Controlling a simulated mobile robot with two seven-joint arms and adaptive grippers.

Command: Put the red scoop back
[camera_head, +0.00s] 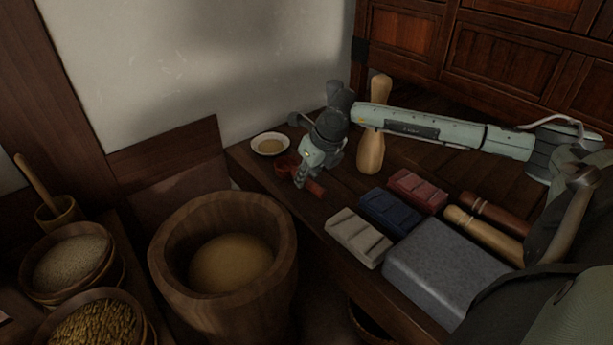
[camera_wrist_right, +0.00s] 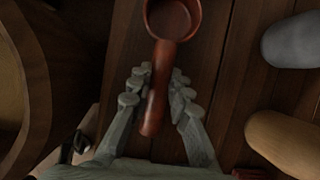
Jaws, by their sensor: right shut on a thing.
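The red scoop (camera_wrist_right: 173,22) shows in the right wrist view with its round cup at the top and its handle pointing down between my fingers. My right gripper (camera_wrist_right: 155,92) is shut on the handle. In the head view the scoop (camera_head: 314,187) is at the wooden counter's left part, partly hidden by my right gripper (camera_head: 303,176). I cannot tell whether the scoop touches the counter. A small pale dish (camera_head: 270,144) with tan contents stands just behind it. My left gripper is not in view.
A large wooden tub (camera_head: 281,222) with tan meal stands left of the counter. Bowls of grain (camera_head: 113,262) are at far left. Beige (camera_head: 357,238), blue (camera_head: 391,211) and red (camera_head: 417,190) blocks and a grey stone slab (camera_head: 444,270) lie at the front. A tall wooden pestle (camera_head: 371,151) stands behind.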

